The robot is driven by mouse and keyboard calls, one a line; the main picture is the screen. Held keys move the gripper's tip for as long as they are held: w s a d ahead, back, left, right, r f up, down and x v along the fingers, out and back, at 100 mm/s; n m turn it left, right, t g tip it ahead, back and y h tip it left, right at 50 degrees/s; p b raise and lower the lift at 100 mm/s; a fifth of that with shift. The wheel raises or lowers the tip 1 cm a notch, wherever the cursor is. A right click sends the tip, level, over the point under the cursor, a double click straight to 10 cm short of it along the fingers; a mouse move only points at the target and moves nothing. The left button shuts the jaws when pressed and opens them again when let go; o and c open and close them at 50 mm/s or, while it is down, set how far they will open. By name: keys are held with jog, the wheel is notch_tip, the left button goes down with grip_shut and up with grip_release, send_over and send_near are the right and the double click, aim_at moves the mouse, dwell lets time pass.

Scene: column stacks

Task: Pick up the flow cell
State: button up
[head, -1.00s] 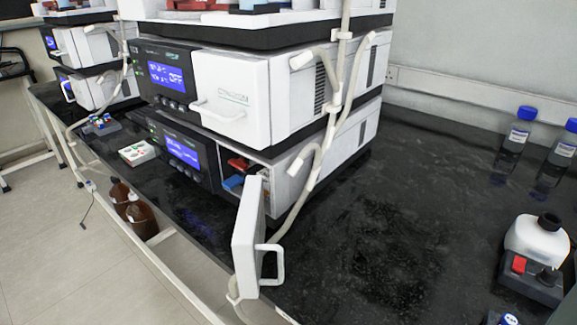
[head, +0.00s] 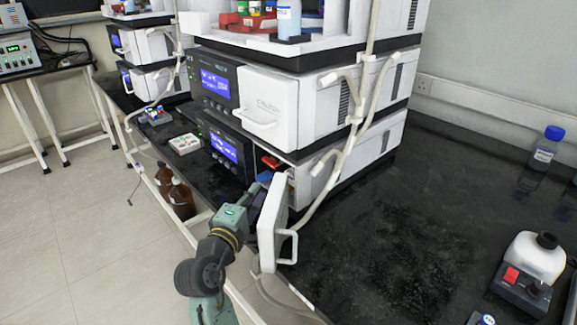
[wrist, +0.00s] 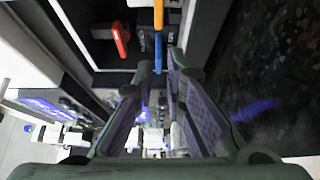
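In the head view, the lower front module (head: 225,148) stands with its white door (head: 273,225) swung open. A red part (head: 270,161) and a blue part (head: 265,176) show at the opening. The wrist view shows a red part (wrist: 121,40) at left and a narrow blue part (wrist: 158,52) with an orange rod above it. I cannot tell for certain which is the flow cell. My gripper (head: 257,197) is at the opening, beside the door's inner side. In the wrist view, its fingers (wrist: 160,72) are apart, with the blue part lined up between the tips; contact is unclear.
The open door and its handle stand close to the right of my arm. A white tube (head: 340,155) runs down the stack's side. Brown bottles (head: 180,198) stand below the bench edge.

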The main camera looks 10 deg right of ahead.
aim_at(262, 181)
jog(key=p+x, duration=0.1)
jog(key=x, duration=0.3)
jog(key=shift+w+d+r, duration=0.15)
jog(key=shift+w+d, duration=0.1)
jog(key=shift+w, duration=0.1)
jog(key=shift+w+d+p, duration=0.15)
jog(key=shift+w+p, duration=0.15)
jog(key=shift+w, duration=0.15)
grip_shut()
